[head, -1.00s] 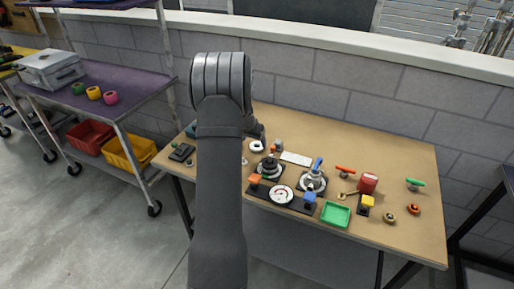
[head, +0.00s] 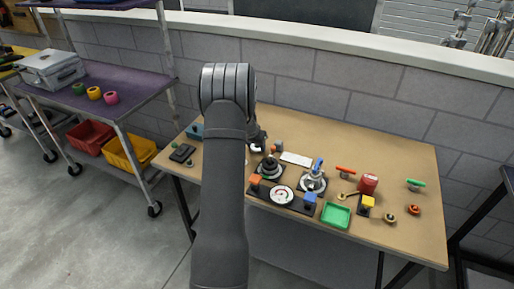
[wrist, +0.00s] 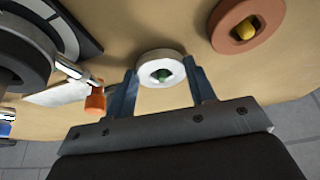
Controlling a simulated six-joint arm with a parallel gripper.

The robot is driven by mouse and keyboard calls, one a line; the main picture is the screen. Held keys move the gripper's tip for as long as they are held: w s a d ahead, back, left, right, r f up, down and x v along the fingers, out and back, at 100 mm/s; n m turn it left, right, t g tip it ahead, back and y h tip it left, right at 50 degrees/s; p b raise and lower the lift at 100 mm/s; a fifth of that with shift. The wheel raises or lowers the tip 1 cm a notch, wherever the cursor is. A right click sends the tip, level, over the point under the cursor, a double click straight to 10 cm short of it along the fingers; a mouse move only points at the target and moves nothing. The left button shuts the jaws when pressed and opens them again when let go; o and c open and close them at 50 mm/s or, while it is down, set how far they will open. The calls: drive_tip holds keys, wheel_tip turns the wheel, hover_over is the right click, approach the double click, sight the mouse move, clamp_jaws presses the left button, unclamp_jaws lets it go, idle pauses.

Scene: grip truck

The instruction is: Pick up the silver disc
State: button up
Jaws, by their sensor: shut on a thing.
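The silver disc (wrist: 147,70) is a pale ring with a green piece showing in its central hole. In the wrist view it sits between the two fingertips of my gripper (wrist: 162,74), which is shut on it from both sides. It appears at or just above the tan tabletop; I cannot tell whether it touches. In the head view my gripper (head: 258,142) is at the back left of the table, mostly hidden by my arm, and the disc is not clearly visible there.
In the wrist view an orange-tipped lever (wrist: 95,98) stands just left of my gripper, and a terracotta ring (wrist: 225,33) with a yellow centre lies at upper right.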

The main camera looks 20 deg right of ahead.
drive_tip(key=shift+r, duration=0.15)
drive_tip(key=shift+r, duration=0.3)
drive_tip(key=r, duration=0.3)
drive_tip(key=shift+s+d+r, duration=0.2)
drive_tip(key=shift+s+r, duration=0.05)
drive_tip(key=shift+r, duration=0.15)
drive_tip(key=s+d+r, duration=0.6)
drive_tip(key=s, duration=0.3)
wheel_tip(320, 180, up, 2)
drive_tip(key=n, duration=0.2)
hover_over(270, 157)
drive_tip(key=shift+t+y, duration=0.3)
drive_tip(key=shift+s+a+f, duration=0.15)
drive_tip(key=shift+s+f, duration=0.05)
drive_tip(key=shift+f, duration=0.8)
drive_tip(key=shift+s+a+f, duration=0.15)
drive_tip(key=shift+f, duration=0.85)
drive_tip(key=shift+f, duration=0.25)
drive_tip(key=shift+f, duration=0.65)
drive_tip(key=shift+f, duration=0.4)
